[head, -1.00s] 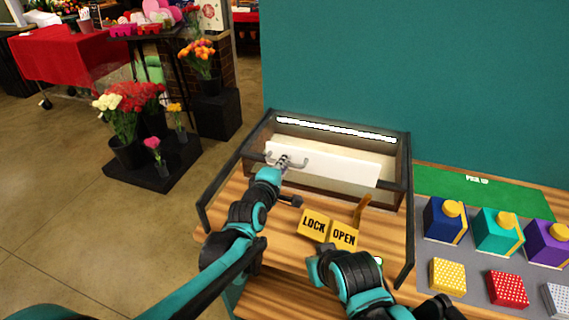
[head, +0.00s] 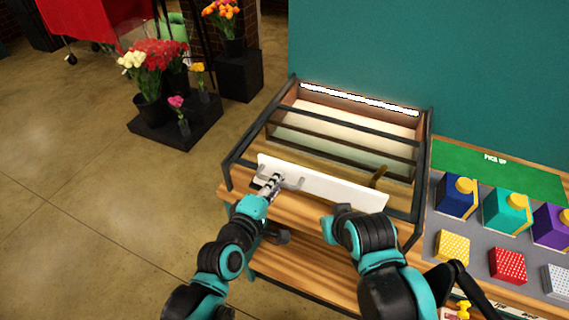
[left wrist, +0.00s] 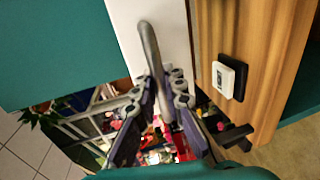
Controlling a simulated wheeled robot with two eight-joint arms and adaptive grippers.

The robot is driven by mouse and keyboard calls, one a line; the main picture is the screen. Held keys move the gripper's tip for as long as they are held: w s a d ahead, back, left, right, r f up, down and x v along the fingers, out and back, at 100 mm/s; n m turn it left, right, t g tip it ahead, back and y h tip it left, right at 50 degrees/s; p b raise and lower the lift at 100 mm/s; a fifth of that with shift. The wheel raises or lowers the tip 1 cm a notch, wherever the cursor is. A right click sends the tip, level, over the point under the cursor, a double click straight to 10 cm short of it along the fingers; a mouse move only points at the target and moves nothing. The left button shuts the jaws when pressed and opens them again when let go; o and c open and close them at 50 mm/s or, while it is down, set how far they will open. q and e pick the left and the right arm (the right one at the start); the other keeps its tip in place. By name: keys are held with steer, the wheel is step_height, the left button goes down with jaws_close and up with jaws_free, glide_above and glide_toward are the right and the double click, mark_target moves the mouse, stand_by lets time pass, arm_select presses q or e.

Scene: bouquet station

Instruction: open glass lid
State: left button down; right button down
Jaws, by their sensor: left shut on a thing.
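The glass case (head: 232,170) has a dark frame, and pale inner surfaces show through its top. A white front strip with a grey handle (head: 296,183) lies along the case's front side. In the left wrist view the handle (left wrist: 150,45) is a curved bar beside the white strip (left wrist: 172,35). My left gripper (head: 274,181) is shut on the handle's left part; its fingers (left wrist: 165,92) close around the bar. My right gripper (head: 338,211) is just in front of the strip; its fingers are too hidden to read.
Coloured boxes (head: 457,196) and dotted blocks (head: 507,265) stand on the grey mat to the right. A teal wall (head: 490,70) is behind.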

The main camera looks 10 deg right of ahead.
arm_select(q)
steer(key=shift+v, duration=0.9)
steer(key=shift+f, duration=0.25)
steer(key=c, duration=1.9)
jaws_free()
steer(key=shift+o, duration=0.2)
steer(key=v, duration=0.7)
steer(key=shift+s, duration=0.2)
steer(key=shift+a+r, duration=0.1)
steer(key=shift+a, duration=0.05)
